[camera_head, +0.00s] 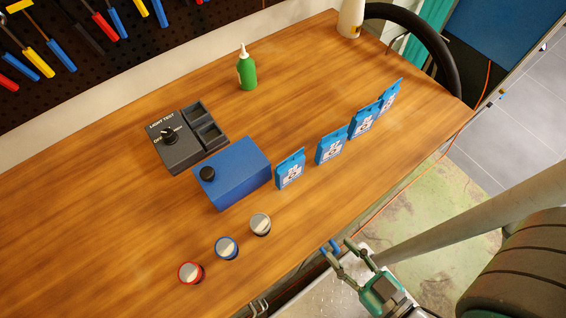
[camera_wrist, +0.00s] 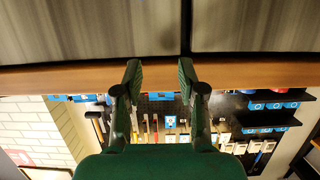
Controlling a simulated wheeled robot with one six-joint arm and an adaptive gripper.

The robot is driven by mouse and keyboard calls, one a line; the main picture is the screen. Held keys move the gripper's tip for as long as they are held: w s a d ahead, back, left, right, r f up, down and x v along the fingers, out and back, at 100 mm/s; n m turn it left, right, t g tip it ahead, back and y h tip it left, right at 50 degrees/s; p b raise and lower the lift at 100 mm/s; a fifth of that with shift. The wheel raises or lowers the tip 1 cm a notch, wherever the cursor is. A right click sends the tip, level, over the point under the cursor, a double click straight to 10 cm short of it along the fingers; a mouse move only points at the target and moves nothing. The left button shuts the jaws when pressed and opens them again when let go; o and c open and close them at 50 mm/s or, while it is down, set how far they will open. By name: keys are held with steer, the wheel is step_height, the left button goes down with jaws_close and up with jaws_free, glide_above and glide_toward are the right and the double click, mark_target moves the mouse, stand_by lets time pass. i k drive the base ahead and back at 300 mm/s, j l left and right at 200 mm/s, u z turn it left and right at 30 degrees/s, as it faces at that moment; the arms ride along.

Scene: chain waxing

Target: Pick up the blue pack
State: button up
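Several blue packs stand upright in a slanting row on the wooden table in the head view. The nearest pack (camera_head: 290,171) is beside the blue box, followed by a second (camera_head: 331,147), a third (camera_head: 364,122) and the farthest (camera_head: 390,96). My gripper (camera_head: 337,247) is off the table's front edge, below and right of the nearest pack, and touches no pack. In the wrist view my gripper (camera_wrist: 160,74) has its two fingers apart with nothing between them. None of the packs on the table can be made out clearly in the wrist view.
The table (camera_head: 90,225) also holds a blue box (camera_head: 235,178) with a black knob, a dark light tester (camera_head: 175,150), a green bottle (camera_head: 247,73), a white bottle (camera_head: 351,18) and three round tins (camera_head: 227,247). A black curved tyre (camera_head: 440,55) stands by the far edge.

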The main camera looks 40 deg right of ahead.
mark_target(285, 172)
steer(key=k+l+u, duration=0.25)
steer(key=l, duration=0.25)
steer(key=k+l+u, duration=0.25)
steer(key=k+l, duration=0.1)
steer(key=l, duration=0.05)
